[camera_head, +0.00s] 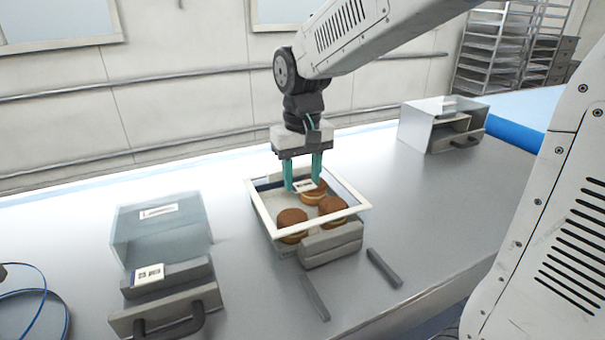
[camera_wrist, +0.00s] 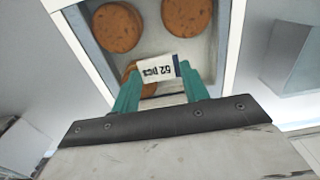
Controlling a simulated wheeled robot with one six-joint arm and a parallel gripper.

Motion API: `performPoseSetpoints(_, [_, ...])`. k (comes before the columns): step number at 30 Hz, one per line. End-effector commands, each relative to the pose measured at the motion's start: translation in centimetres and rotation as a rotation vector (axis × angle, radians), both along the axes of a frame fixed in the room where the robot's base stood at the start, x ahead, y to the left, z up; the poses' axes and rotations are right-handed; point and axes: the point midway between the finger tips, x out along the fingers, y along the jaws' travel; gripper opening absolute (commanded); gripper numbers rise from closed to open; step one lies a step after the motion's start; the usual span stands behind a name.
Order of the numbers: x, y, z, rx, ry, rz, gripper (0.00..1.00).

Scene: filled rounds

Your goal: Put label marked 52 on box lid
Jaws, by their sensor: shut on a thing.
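My gripper (camera_head: 303,186) points down over the white-framed box (camera_head: 261,209) in the middle of the table. Its teal fingers are shut on a small white label (camera_wrist: 160,73). In the wrist view the label reads "52 pcs", upside down, with a dark strip at one end. The label is above the framed top; I cannot tell whether it touches anything. Brown filled rounds (camera_head: 292,222) show inside the frame, and in the wrist view (camera_wrist: 117,27) too. I cannot tell whether a clear lid pane covers them.
A clear-covered box (camera_head: 160,240) with a label on top stands at the left, with another printed label (camera_head: 149,274) on its grey front block. A glass-sided case (camera_head: 428,128) stands at the back right. Two grey bars (camera_head: 384,267) lie in front of the middle box.

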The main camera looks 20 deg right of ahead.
Motion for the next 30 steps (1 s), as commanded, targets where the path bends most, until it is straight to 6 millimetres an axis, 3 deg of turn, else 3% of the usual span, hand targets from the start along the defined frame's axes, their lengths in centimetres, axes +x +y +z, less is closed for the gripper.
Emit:
performPoseSetpoints(24, [-0.03,0.00,-0.99,0.000,0.001,0.000,0.36])
performPoseSetpoints(27, [-0.02,0.00,-0.98,0.000,0.001,0.000,0.69])
performPoseSetpoints(30, [-0.02,0.00,-0.98,0.000,0.001,0.000,0.70])
